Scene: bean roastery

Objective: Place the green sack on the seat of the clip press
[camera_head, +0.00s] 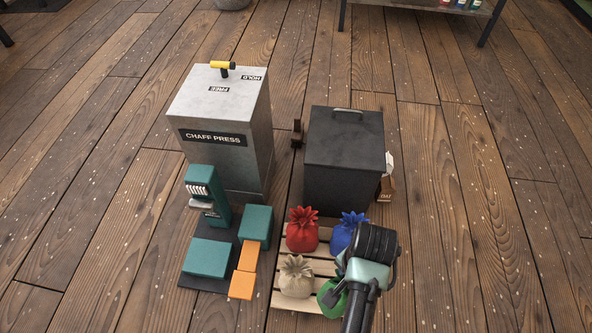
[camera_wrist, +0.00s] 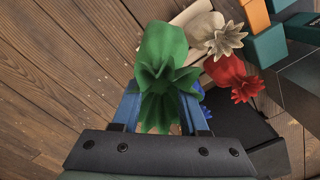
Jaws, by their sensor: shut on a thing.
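The green sack (camera_head: 329,301) is at the front right of the wooden pallet, partly hidden by my arm. In the wrist view the green sack (camera_wrist: 161,48) has its gathered neck between the two blue fingers of my gripper (camera_wrist: 159,104). My gripper is shut on it. I cannot tell whether the sack still touches the pallet. The clip press (camera_head: 218,205) is a teal upright machine on a dark base, left of the pallet. Teal blocks (camera_head: 207,258) and an orange strip (camera_head: 247,258) stand before it. I cannot make out its seat for certain.
On the pallet (camera_head: 320,268) stand a red sack (camera_head: 302,235), a beige sack (camera_head: 296,280) and a blue sack (camera_head: 345,237). Behind are a dark lidded bin (camera_head: 345,165) and the grey chaff press (camera_head: 225,115). The floor at the right is clear.

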